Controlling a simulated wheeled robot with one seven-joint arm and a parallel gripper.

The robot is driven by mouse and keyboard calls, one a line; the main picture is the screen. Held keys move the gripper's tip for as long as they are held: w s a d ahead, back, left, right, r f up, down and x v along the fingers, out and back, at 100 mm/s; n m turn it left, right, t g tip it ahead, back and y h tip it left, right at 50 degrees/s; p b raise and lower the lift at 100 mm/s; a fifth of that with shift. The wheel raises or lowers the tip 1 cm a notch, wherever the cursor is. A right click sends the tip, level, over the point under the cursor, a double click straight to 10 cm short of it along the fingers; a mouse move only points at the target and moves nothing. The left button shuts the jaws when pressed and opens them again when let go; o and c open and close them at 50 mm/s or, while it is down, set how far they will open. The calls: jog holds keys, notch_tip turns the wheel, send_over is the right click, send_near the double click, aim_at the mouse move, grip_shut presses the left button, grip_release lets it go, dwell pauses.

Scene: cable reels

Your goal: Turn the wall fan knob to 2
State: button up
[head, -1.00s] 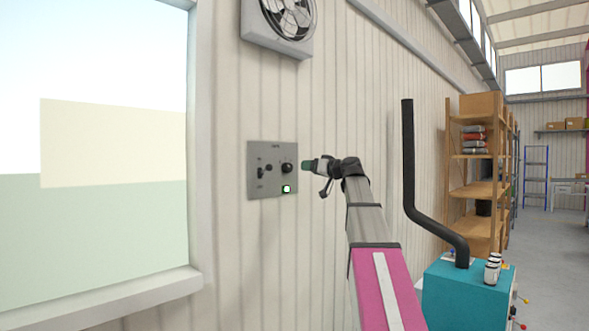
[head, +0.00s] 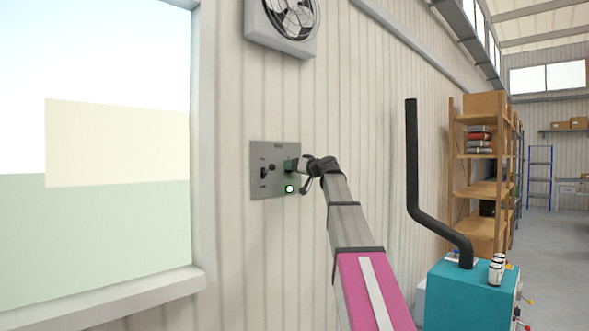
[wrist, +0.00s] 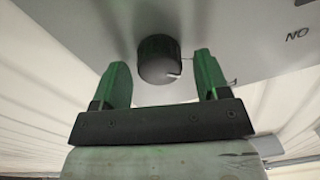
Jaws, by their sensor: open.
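The black round knob (wrist: 159,60) sits on the grey control panel (wrist: 235,40) in the wrist view, with a pale pointer mark on its lower right edge. In the head view the panel (head: 258,185) is on the wall, and the knob is hidden behind my gripper (head: 290,165). My gripper (wrist: 161,82) is open, with one green finger on each side of the knob and a visible gap to each. I cannot tell how far the fingertips reach along the knob. The knob's number marks are not readable.
The wall fan (head: 290,15) is mounted above the panel. The panel also has a toggle switch (head: 264,172) and a lit green lamp (head: 289,188). A window (head: 100,230) is at left. A teal machine (head: 470,295) with a black pipe (head: 412,150) stands at right.

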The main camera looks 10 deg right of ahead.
jog(key=c, duration=0.9)
jog(key=shift+m, duration=0.4)
jog(key=shift+d+f+m, duration=0.1)
jog(key=shift+f+m, duration=0.05)
jog(key=shift+m, duration=4.35)
jog(key=o, duration=0.9)
